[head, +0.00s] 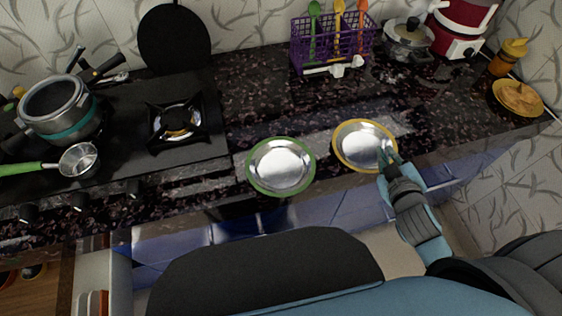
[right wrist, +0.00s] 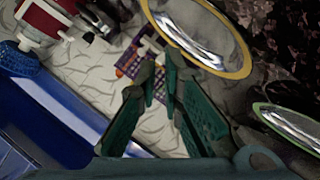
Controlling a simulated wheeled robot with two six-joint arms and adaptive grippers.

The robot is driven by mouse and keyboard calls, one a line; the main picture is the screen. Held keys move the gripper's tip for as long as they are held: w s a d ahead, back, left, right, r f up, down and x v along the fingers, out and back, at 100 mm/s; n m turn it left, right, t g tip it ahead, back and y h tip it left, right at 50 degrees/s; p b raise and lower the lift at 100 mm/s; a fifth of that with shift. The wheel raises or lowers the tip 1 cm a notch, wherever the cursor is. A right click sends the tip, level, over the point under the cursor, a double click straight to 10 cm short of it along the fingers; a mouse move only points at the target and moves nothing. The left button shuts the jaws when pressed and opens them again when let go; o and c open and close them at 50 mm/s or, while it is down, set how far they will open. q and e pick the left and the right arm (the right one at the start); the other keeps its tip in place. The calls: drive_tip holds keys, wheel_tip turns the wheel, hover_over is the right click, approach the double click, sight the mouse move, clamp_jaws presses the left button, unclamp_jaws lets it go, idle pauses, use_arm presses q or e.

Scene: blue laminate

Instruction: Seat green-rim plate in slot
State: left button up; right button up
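The green-rim plate (head: 281,167) lies flat on the dark speckled counter, left of a yellow-rim plate (head: 365,146). Part of the green-rim plate also shows at the right edge of the right wrist view (right wrist: 290,126). My right gripper (head: 387,152) is at the front right edge of the yellow-rim plate, away from the green one. In the right wrist view its fingers (right wrist: 162,72) stand apart, close to the yellow rim (right wrist: 243,68); contact is unclear. No plate slot can be made out. My left gripper is out of view.
A purple utensil basket (head: 333,43) stands at the back, with a white object (head: 336,68) before it. A stove (head: 128,122) with pots is on the left. A lidded pot (head: 408,40), red cooker (head: 462,25) and yellow dish (head: 518,98) are on the right.

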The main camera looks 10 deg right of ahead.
drive_tip(key=w+a+r+n+t+y, duration=0.55)
drive_tip(key=r+n+y, duration=0.3)
drive_tip(key=n, duration=0.45)
drive_tip(key=n+g+y, duration=0.5)
drive_tip(key=n+g, duration=0.7)
drive_tip(key=g, duration=0.1)
approach(313, 169)
drive_tip(key=shift+t, duration=0.25)
drive_tip(key=x, duration=0.8)
drive_tip(key=shift+a+f+b, duration=0.2)
drive_tip(key=shift+f+b, duration=0.1)
drive_tip(key=shift+f, duration=0.1)
clamp_jaws()
drive_tip(key=shift+r, duration=0.1)
